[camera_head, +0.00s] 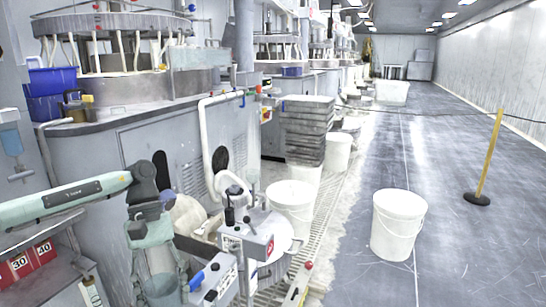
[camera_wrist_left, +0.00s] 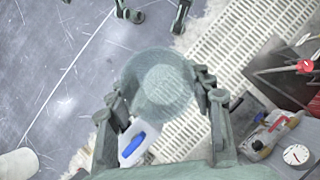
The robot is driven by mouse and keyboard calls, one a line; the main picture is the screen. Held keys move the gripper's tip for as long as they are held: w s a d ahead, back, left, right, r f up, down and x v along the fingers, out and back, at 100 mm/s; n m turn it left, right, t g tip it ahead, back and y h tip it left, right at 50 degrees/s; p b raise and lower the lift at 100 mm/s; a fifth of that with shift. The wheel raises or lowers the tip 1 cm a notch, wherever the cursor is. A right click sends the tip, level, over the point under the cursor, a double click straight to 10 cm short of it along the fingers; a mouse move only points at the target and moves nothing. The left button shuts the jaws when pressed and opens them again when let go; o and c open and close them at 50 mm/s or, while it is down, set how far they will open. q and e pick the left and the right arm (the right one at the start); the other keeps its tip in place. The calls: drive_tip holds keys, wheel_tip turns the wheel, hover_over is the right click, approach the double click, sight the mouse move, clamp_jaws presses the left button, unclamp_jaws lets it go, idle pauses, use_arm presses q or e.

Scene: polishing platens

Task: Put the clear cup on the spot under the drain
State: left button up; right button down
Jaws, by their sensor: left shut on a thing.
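My left gripper (camera_head: 160,285) comes in from the left, low in the head view, pointing down. It is shut on the clear cup (camera_head: 162,289), a see-through round vessel. In the left wrist view the cup (camera_wrist_left: 158,82) sits between the two fingers of the left gripper (camera_wrist_left: 165,100), above a pale slotted floor grating (camera_wrist_left: 215,55). A white pipe (camera_head: 205,130) runs down the front of the grey machine cabinet; I cannot tell whether it is the drain. The spot under the drain cannot be made out. My right gripper is not in view.
A stack of grey trays (camera_head: 306,130) and a yellow post (camera_head: 488,155) stand farther off. Equipment with a red-marked box (camera_head: 258,247) is right of the gripper. The right floor is largely clear.

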sight(172, 305)
use_arm(q)
drive_tip(key=m+y, duration=0.1)
drive_tip(key=s+d+m, duration=0.1)
drive_tip(key=m, duration=0.1)
drive_tip(key=s+d+m+y, duration=0.1)
drive_tip(key=m, duration=0.1)
drive_tip(key=shift+s+d+r+g+y, duration=0.2)
drive_tip(key=shift+r+g+y, duration=0.1)
drive_tip(key=shift+g, duration=0.1)
drive_tip(key=shift+s+d+m, duration=0.1)
drive_tip(key=shift+s+m, duration=0.05)
drive_tip(key=shift+m, duration=0.35)
drive_tip(key=shift+r, duration=0.1)
